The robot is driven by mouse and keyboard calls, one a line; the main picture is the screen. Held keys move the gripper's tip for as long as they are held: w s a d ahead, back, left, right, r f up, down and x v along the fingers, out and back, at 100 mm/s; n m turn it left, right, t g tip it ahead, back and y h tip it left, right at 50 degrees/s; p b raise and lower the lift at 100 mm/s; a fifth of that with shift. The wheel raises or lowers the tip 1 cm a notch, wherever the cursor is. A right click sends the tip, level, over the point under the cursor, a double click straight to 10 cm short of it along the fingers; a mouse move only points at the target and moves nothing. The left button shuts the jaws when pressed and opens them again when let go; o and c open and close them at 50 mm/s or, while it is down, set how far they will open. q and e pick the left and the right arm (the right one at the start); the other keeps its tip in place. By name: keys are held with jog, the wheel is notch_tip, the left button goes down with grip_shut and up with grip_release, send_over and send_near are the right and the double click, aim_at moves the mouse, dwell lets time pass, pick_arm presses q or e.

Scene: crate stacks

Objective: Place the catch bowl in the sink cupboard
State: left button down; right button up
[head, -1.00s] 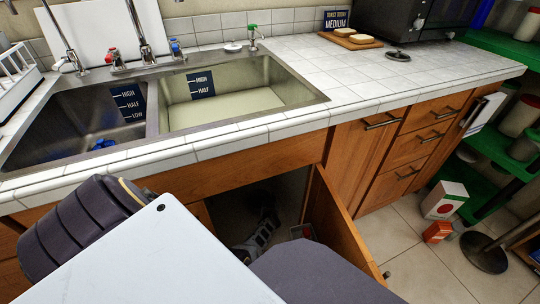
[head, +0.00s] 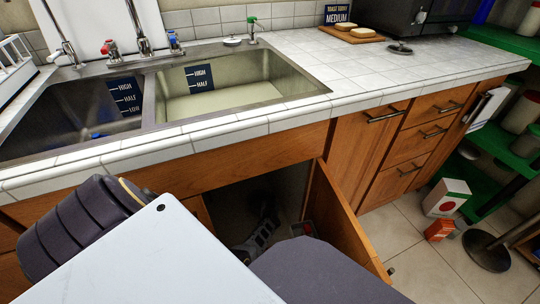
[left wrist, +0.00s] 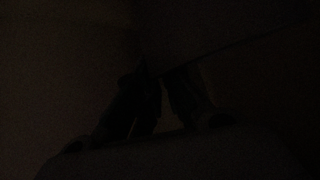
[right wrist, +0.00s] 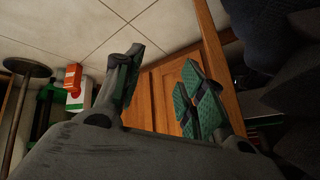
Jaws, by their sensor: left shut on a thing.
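The sink cupboard (head: 226,200) stands open under the sink, its wooden door (head: 345,222) swung out to the right. Its inside is very dark. My left gripper (head: 268,213) reaches into this dark opening, partly hidden by my own arm. In the left wrist view its fingers (left wrist: 163,100) are faint shapes meeting a dark thing with a straight-looking edge. The catch bowl cannot be made out clearly in the dark; the left gripper is shut on what seems to be it. My right gripper (right wrist: 165,85) is open and empty, outside the cupboard, facing wooden cabinet fronts.
The double sink (head: 225,100) and tiled counter (head: 360,75) lie above the opening. A small reddish-grey thing (head: 304,229) is by the door's hinge side. A white box (head: 447,197), an orange box (head: 440,229) and a round-based stand (head: 487,250) are on the floor at right.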

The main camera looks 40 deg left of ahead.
pick_arm(q)
jog(key=shift+f+b, duration=0.7)
jog(key=shift+f, duration=0.05)
jog(key=shift+f+b, duration=1)
jog(key=shift+b, duration=0.15)
pick_arm(e)
jog(key=shift+y, duration=0.3)
jog(key=shift+a+f, duration=0.2)
jog(key=shift+f, duration=0.85)
jog(key=shift+a+f, duration=0.15)
jog(key=shift+f, duration=0.85)
pick_arm(q)
jog(key=shift+f, duration=0.15)
pick_arm(e)
jog(key=shift+w, duration=0.1)
pick_arm(q)
jog(key=c, duration=1.5)
grip_release()
pick_arm(e)
jog(key=shift+w+r+t, duration=0.2)
jog(key=shift+t, duration=0.1)
pick_arm(q)
jog(key=shift+s+r, duration=0.1)
jog(key=shift+r, duration=0.1)
pick_arm(e)
jog(key=shift+s+r, duration=0.1)
